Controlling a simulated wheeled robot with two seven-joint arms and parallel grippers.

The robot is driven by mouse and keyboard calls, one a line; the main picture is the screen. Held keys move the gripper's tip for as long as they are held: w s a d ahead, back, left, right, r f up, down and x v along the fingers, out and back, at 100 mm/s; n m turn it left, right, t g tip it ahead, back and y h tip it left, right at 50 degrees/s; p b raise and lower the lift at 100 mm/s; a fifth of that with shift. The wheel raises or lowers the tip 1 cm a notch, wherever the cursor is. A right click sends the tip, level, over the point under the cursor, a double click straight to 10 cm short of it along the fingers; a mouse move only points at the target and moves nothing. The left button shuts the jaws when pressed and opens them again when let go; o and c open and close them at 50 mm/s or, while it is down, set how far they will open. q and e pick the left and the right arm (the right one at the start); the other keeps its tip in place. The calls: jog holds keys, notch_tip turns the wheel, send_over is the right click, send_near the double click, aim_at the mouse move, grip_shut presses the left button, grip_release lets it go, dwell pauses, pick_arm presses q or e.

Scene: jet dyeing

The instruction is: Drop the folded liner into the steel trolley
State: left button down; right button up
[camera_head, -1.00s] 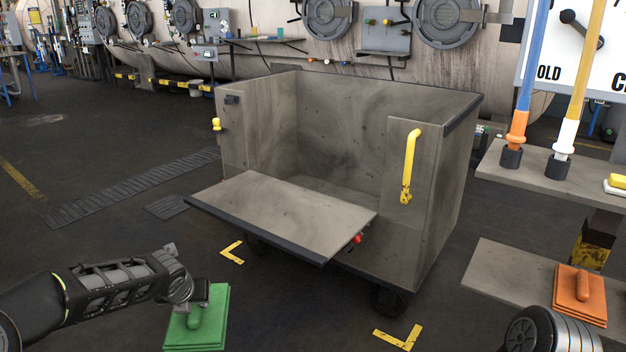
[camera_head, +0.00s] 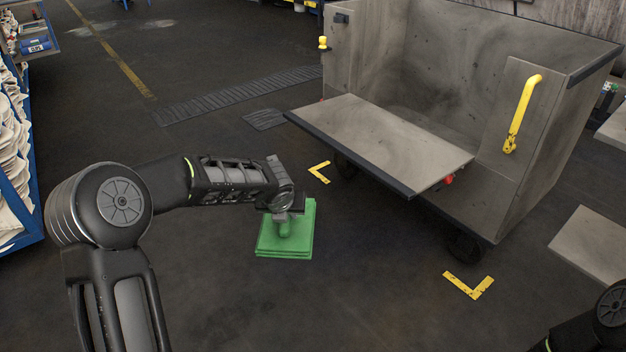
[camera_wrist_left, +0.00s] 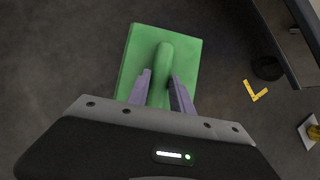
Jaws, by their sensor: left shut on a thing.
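The folded liner (camera_head: 285,244) is a flat green square stack with a raised green grip on top. It also shows in the left wrist view (camera_wrist_left: 188,58). My left gripper (camera_wrist_left: 159,80) is shut on the raised grip, one finger on each side, and the liner hangs below it. In the head view, my left gripper (camera_head: 285,214) is in front of the steel trolley (camera_head: 440,60), left of its near side. The trolley is a grey open box with its front flap (camera_head: 385,142) lowered outward. The liner is outside the trolley. My right gripper is out of view.
Yellow corner marks (camera_head: 468,286) lie on the dark floor near the trolley. A yellow handle (camera_head: 520,112) is on the trolley's right front panel. A blue rack with white cloth (camera_head: 12,150) stands at the far left. A grey shelf (camera_head: 596,240) is at the right.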

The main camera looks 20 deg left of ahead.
pick_arm(q)
jog(key=s+d+r+n+y+p, duration=0.1)
jog(key=d+r+n+p, duration=0.1)
jog(key=p, duration=0.2)
jog(key=s+d+r+n+g+y+p, duration=0.1)
jog(key=s+r+n+p, duration=0.1)
jog(key=p, duration=0.1)
jog(key=shift+d+r+p, duration=0.1)
jog(key=shift+d+p, duration=0.25)
jog(key=s+d+r+n+g+p, duration=0.3)
jog(key=s+r+n+p, duration=0.5)
jog(key=p, duration=0.4)
jog(key=s+d+r+n+g+y+p, duration=0.1)
jog(key=s+d+r+n+g+p, duration=0.2)
jog(key=s+r+n+g+p, duration=0.3)
notch_tip(320, 180, up, 3)
jog(key=s+n+p, duration=0.2)
jog(key=n+p, duration=0.2)
jog(key=p, duration=0.2)
jog(key=shift+s+f+y, duration=0.15)
jog(key=shift+s+y, duration=0.05)
jog(key=shift+y, duration=0.1)
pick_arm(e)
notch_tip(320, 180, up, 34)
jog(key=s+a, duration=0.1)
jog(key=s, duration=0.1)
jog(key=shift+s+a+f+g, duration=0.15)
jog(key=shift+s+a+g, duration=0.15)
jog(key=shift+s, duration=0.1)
